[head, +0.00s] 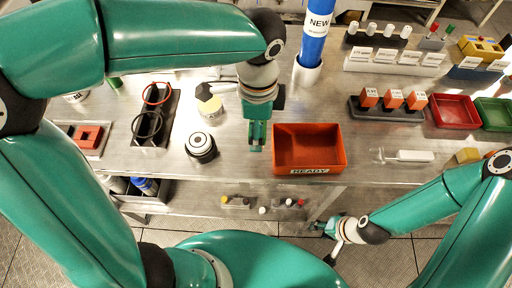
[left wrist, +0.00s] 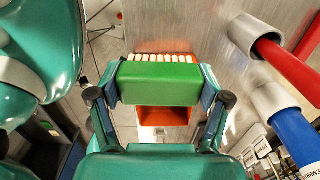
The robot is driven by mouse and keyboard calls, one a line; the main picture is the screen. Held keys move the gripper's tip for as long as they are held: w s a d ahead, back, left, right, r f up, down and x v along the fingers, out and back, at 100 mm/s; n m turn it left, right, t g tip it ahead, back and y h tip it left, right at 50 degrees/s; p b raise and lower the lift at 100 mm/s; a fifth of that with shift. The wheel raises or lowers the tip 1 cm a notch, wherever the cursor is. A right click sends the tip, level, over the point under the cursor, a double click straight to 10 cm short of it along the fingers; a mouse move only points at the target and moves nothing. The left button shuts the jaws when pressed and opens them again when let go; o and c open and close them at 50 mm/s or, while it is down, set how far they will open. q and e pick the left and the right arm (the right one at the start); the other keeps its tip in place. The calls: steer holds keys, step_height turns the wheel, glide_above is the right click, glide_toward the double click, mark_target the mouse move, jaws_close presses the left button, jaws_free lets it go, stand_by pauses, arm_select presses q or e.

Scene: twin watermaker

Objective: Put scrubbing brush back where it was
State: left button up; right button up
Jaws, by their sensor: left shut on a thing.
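The scrubbing brush (left wrist: 160,83) is a green block with a row of white bristles on its far side. In the left wrist view my left gripper (left wrist: 158,88) is shut on it, one finger at each end. In the head view my left gripper (head: 257,146) points down over the bench, just left of the orange-red READY bin (head: 309,169); the brush is hard to tell from the green fingers there. The bin also shows in the left wrist view (left wrist: 165,117), partly hidden behind the brush. My right gripper (head: 325,240) is low at the bench's front edge, fingers apart and empty.
A blue NEW cartridge (head: 316,35) stands upright behind the bin. A white-handled tool (head: 408,156) lies to the right. Red (head: 455,111) and green trays sit far right.

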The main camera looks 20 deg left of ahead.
mark_target(256, 157)
arm_select(q)
step_height(256, 157, down, 10)
steer(key=shift+s+f, duration=0.1)
steer(key=shift+f, duration=0.1)
steer(key=shift+f+b, duration=0.1)
steer(key=shift+b, duration=0.25)
steer(key=o, duration=1.1)
step_height(256, 157, up, 12)
steer(key=shift+r+p, duration=0.15)
steer(key=shift+p, duration=0.35)
